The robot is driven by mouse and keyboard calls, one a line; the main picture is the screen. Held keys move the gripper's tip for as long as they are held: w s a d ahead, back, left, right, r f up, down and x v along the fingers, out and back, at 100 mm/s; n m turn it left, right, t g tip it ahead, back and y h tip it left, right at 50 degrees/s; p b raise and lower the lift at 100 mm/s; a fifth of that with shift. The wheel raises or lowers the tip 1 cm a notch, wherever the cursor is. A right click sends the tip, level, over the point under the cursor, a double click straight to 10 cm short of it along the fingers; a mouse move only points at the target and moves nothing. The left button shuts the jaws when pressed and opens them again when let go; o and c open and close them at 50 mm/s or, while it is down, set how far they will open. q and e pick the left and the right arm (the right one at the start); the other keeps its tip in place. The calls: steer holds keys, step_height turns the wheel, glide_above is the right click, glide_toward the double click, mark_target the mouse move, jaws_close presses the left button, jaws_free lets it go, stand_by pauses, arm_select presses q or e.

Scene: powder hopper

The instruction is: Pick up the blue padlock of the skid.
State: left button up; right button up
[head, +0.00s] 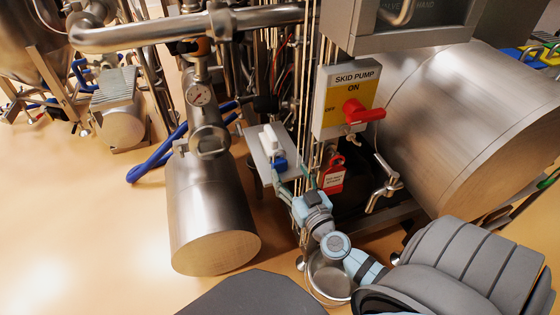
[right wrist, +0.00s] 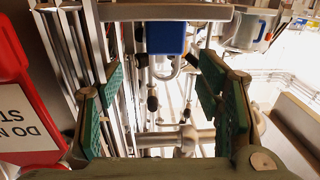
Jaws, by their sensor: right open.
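The blue padlock (head: 280,164) is small in the head view, at the front edge of a pale grey plate (head: 262,165). Nothing is held. My left gripper is not in view.
A red tag (head: 332,174) hangs right of my right gripper; it is close at the left in the right wrist view (right wrist: 25,110). The skid pump switch box (head: 345,100) with its red handle stands above. Thin vertical pipes and a steel cylinder (head: 208,215) flank the gripper.

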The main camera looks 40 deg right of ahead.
mark_target(281, 164)
steer(key=x, duration=0.1)
steer(key=b+x, duration=0.1)
steer(key=x, duration=0.3)
steer(key=shift+w+a+f+b, duration=0.25)
steer(key=shift+w+a+b, duration=0.05)
steer(key=shift+b, duration=0.05)
steer(key=shift+x, duration=0.8)
steer(key=c, duration=1.3)
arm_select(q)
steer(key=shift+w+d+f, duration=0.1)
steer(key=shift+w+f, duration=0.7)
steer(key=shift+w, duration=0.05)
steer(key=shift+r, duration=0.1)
arm_select(e)
steer(key=shift+r, duration=0.1)
